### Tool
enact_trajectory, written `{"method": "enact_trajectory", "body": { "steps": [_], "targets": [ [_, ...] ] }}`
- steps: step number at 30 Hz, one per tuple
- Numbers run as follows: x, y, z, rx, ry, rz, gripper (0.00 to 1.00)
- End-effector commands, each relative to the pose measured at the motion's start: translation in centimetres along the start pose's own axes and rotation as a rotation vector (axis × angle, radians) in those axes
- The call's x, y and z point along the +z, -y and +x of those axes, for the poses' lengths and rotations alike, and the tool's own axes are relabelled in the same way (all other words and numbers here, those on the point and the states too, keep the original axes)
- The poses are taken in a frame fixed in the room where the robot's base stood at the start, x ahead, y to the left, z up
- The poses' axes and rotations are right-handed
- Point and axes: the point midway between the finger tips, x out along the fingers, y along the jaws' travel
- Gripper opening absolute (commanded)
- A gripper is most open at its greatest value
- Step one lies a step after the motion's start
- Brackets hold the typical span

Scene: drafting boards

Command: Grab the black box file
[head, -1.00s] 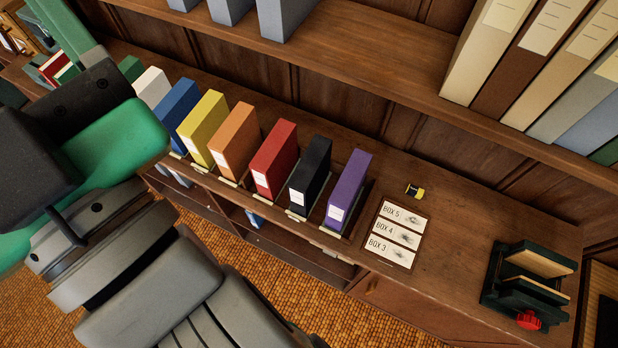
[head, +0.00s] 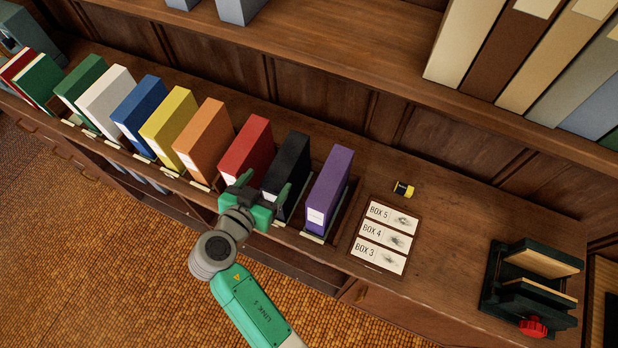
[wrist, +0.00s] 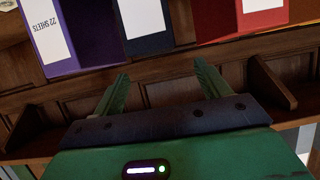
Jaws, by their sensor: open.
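The black box file (head: 290,158) stands upright in the row on the shelf, between the red box file (head: 248,148) and the purple box file (head: 331,182). My green gripper (head: 263,188) is in front of the row, before the red and black files, and hides the lower front of the black one. In the wrist view my gripper (wrist: 163,86) has its two fingers spread with nothing between them. The black file (wrist: 154,42) with its white label shows just beyond the fingers, with purple to its left and red to its right.
Orange, yellow, blue, white and green files continue the row to the left. Right of the purple file are a label card (head: 383,238), a small yellow-black item (head: 403,189) and a dark green clamp with a red knob (head: 533,327). An upper shelf (head: 330,52) overhangs behind.

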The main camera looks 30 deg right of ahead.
Motion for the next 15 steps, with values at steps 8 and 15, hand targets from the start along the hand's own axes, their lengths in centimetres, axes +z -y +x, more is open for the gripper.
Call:
{"method": "enact_trajectory", "body": {
  "steps": [8,15],
  "targets": [
    [0.4,-0.4,1.2,0.019,-0.004,-0.001,0.75],
    [0.2,-0.4,3.3,0.016,-0.003,-0.001,0.75]
  ]
}}
